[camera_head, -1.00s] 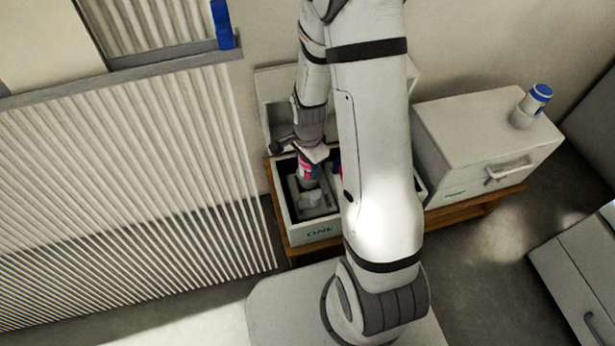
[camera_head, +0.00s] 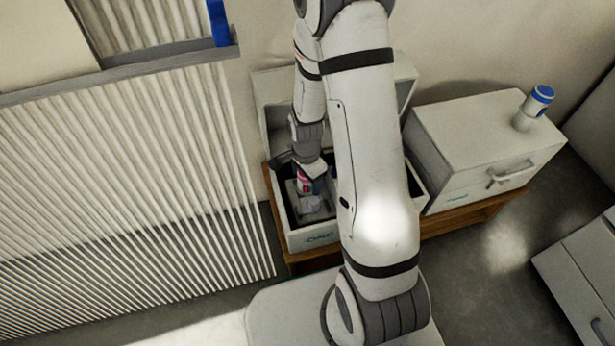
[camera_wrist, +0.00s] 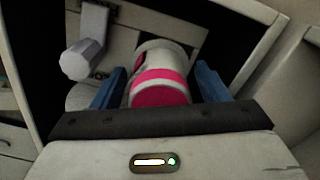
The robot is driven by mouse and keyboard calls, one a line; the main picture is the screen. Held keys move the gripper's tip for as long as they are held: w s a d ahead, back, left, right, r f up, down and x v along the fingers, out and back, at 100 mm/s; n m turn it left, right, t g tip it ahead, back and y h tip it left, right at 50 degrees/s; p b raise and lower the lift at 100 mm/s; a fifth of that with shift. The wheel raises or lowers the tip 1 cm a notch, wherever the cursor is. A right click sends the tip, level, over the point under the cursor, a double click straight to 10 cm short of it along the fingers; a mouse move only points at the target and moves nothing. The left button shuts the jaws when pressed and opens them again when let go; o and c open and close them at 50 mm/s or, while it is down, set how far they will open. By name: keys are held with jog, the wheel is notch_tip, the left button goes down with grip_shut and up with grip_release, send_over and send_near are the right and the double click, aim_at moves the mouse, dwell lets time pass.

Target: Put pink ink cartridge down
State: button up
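The pink ink cartridge (camera_wrist: 160,85), white with a pink band and a pink end, sits between the two blue fingers of my gripper (camera_wrist: 161,72). The fingers lie close along both its sides. In the head view the cartridge (camera_head: 305,186) is low inside the left open white box (camera_head: 312,240), under my gripper (camera_head: 309,172). Its far end points down into the box; whether it touches the bottom is hidden. A grey-white faceted piece (camera_wrist: 82,60) is in the box beside it in the wrist view.
The box stands on a wooden bench (camera_head: 470,215), its lid (camera_head: 270,90) raised behind. A closed white box (camera_head: 480,135) stands to its right with a blue-topped white cartridge (camera_head: 532,107) on top. My arm hides the open box's right part. A ribbed panel (camera_head: 130,190) is left.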

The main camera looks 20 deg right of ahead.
jog(key=shift+r, duration=0.1)
notch_tip(320, 180, up, 12)
jog(key=p, duration=0.5)
dwell(0.5)
